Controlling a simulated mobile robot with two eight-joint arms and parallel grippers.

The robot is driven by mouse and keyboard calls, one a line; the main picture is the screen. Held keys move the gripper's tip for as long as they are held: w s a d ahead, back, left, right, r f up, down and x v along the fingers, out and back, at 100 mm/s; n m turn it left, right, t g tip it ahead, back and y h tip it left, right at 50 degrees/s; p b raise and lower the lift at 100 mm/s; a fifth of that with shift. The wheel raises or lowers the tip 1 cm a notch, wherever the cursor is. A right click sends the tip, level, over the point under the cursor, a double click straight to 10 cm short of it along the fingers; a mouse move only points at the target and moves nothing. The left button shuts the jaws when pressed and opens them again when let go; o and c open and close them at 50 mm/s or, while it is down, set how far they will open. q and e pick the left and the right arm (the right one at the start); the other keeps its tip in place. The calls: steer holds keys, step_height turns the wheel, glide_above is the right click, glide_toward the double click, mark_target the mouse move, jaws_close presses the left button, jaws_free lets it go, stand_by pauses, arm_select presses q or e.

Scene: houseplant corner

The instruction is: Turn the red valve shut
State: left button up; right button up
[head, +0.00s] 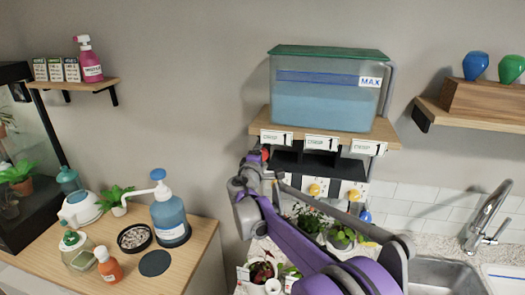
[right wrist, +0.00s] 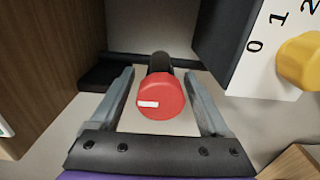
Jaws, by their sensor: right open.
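The red valve (right wrist: 165,99) is a round red knob with a short white bar on its face, on a black stem. In the right wrist view it sits between the two open fingers of my right gripper (right wrist: 159,82), with a visible gap on each side. In the head view a little of the red valve (head: 265,154) shows under the left end of the tank shelf, beside my right gripper (head: 256,157), which partly hides it. My left gripper is not in view.
A water tank (head: 322,105) marked MAX stands on the shelf (head: 325,134) above. Potted plants (head: 308,217) stand below my arm.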

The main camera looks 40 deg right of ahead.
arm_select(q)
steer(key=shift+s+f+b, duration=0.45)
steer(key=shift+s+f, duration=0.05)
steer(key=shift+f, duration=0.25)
arm_select(e)
steer(key=v, duration=1)
steer(key=shift+s+a, duration=0.2)
steer(key=shift+a, duration=0.15)
steer(key=shift+f, duration=0.1)
